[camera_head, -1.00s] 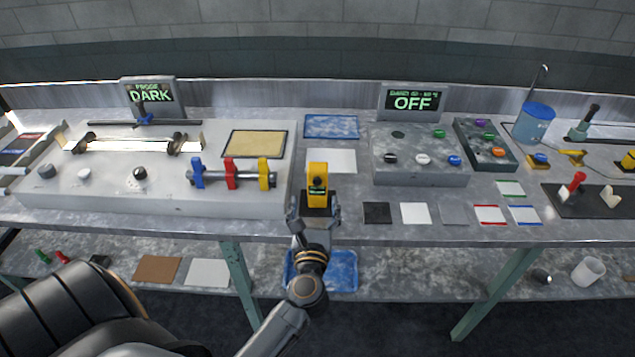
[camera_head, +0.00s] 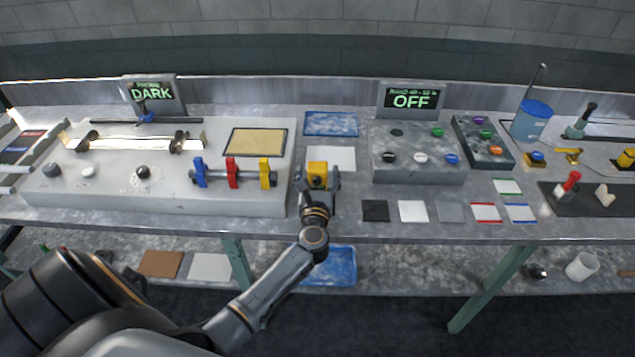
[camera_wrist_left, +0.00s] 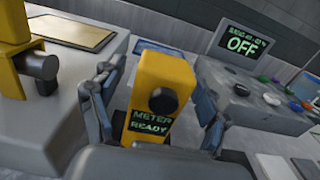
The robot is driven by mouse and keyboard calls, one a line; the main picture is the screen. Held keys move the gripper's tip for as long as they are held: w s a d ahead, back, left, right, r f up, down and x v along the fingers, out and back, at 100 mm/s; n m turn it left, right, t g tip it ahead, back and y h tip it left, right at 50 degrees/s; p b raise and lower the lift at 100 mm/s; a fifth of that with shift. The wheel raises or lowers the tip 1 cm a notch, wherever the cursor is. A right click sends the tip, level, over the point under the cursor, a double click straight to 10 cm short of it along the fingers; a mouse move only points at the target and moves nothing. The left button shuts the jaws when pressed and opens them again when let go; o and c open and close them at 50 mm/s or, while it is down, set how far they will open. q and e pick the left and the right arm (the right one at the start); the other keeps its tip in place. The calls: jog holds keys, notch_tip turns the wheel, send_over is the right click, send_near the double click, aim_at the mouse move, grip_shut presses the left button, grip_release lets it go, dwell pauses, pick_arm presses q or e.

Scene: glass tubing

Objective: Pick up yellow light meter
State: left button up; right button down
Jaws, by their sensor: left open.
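The yellow light meter (camera_head: 317,171) stands upright on the bench top in the head view, with its lower part hidden by my left gripper (camera_head: 318,184). In the left wrist view the meter (camera_wrist_left: 165,82) shows a dark round knob and a dark display reading "METER READY". It is between the two open fingers of my left gripper (camera_wrist_left: 158,108), one finger on each side. I cannot tell whether either finger touches it. My right gripper is not in view.
A grey console with blue, red and yellow clamps (camera_head: 231,172) stands close to the left. A white sheet (camera_head: 331,158) lies behind the meter. A button box (camera_head: 418,170) with an "OFF" sign (camera_head: 412,101) stands to the right. Several small cards lie front right.

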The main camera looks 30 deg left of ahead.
pick_arm(q)
jog(key=c, duration=1.2)
jog(key=shift+r, duration=0.1)
jog(key=shift+c, duration=0.8)
jog(key=shift+r, duration=0.1)
